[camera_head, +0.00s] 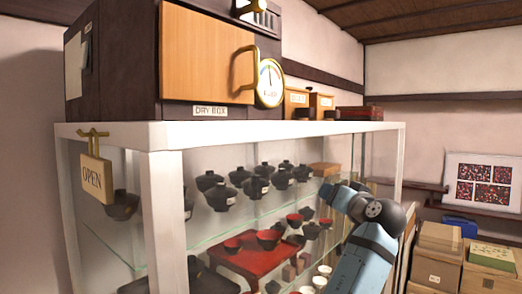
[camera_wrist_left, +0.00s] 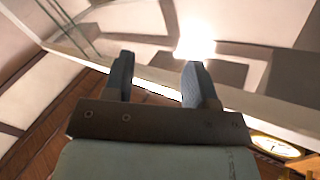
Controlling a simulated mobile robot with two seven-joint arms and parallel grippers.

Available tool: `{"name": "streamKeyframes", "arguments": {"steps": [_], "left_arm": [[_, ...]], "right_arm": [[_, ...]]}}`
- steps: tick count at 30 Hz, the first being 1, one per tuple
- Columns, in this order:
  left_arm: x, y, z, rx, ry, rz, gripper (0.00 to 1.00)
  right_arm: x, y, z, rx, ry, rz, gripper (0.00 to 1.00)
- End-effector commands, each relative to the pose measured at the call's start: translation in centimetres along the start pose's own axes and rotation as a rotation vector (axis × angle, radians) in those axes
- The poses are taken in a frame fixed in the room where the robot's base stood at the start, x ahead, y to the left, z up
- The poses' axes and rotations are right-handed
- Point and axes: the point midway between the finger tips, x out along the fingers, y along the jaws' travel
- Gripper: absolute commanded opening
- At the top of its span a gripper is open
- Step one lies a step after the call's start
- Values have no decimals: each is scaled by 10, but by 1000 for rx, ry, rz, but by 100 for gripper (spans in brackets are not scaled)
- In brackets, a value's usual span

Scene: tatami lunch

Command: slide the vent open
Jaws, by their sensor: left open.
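The vent (camera_head: 265,18) is a dark slotted grille at the top edge of the head view, on the upper front of the dark dry box (camera_head: 118,65). A brass piece (camera_head: 250,7) sits at its left part; the picture edge cuts it off. Several slots show to the right of the brass piece. In the left wrist view my left gripper (camera_wrist_left: 157,78) is open, with nothing between its two fingers. The round brass-rimmed dial (camera_head: 270,83) also shows in the left wrist view (camera_wrist_left: 275,146), low and right of the gripper. I cannot make out the vent there. My right gripper is not in view.
The dry box stands on a white glass cabinet (camera_head: 150,138) holding several dark bowls. Its wooden door (camera_head: 207,52) has a brass handle. An OPEN sign (camera_head: 92,178) hangs at the left corner. Small wooden boxes (camera_head: 297,102) stand right of the dial. Cartons (camera_head: 435,262) are at lower right.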

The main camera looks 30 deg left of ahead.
Motion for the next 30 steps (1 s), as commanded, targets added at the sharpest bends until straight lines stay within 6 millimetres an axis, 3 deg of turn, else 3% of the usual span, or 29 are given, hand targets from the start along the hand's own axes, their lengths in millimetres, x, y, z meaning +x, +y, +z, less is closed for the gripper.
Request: {"name": "streamKeyframes", "arguments": {"steps": [1, 6, 9, 12, 16, 21, 25, 30], "left_arm": [[-8, -27, -41, -48, 1, -62, 52], [-48, -117, -140, -206, -25, -275, 52], [-82, -173, -188, -316, -45, -393, 52], [-119, -225, -223, -427, -66, -496, 52], [-160, -276, -251, -545, -89, -593, 52], [-188, -306, -264, -623, -106, -651, 52], [-185, -313, -263, -634, -110, -660, 52], [-163, -328, -256, -633, -110, -661, 52]], "right_arm": [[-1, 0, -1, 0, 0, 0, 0], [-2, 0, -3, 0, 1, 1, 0], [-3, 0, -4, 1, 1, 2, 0], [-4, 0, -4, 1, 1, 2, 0], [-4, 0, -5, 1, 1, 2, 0], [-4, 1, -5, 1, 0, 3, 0], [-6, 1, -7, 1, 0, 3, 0], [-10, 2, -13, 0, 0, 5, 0]]}}
